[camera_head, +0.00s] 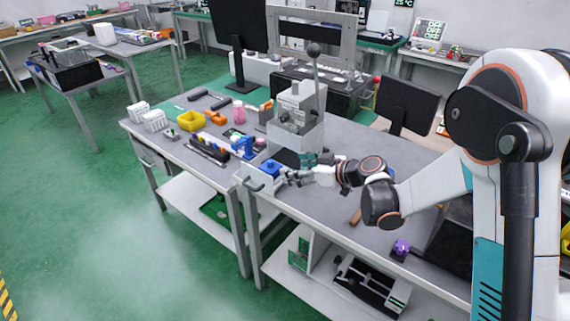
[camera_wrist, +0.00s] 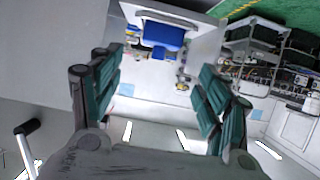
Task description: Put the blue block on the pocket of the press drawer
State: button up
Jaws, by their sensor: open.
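The blue block (camera_head: 270,168) sits at the drawer's top, beside my fingertips. In the wrist view the blue block (camera_wrist: 163,36) lies beyond the fingers, at the dark-edged pocket; how deep it sits is unclear. The white press drawer (camera_head: 264,186) is pulled out at the table's front edge, with a dark handle on its face. The grey-white press (camera_head: 297,112) stands behind it, its lever with a dark knob pointing up. My gripper (camera_head: 289,171) is just right of the block. In the wrist view my gripper (camera_wrist: 162,78) is open, with nothing between its teal-padded fingers.
Left of the press are a yellow bin (camera_head: 190,121), an orange part (camera_head: 216,117), a pink cup (camera_head: 239,112) and a blue fixture (camera_head: 245,147). A purple object (camera_head: 401,248) lies at the right front. The tabletop between it and the press is mostly clear.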

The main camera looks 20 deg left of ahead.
jog(key=shift+v, duration=1.15)
jog(key=s+d+r+m+t+h, duration=0.1)
jog(key=s+d+r+m+h, duration=0.2)
jog(key=s+d+r, duration=0.3)
jog(key=s+d+r+m+h, duration=0.25)
jog(key=s+d+r, duration=0.2)
jog(key=d, duration=0.35)
jog(key=s+d+m+t+h, duration=0.1)
jog(key=s+d+m+h, duration=0.6)
jog(key=s+d, duration=1.1)
jog(key=shift+s+r+m, duration=0.45)
jog(key=shift+s+m, duration=0.1)
jog(key=shift+s, duration=0.2)
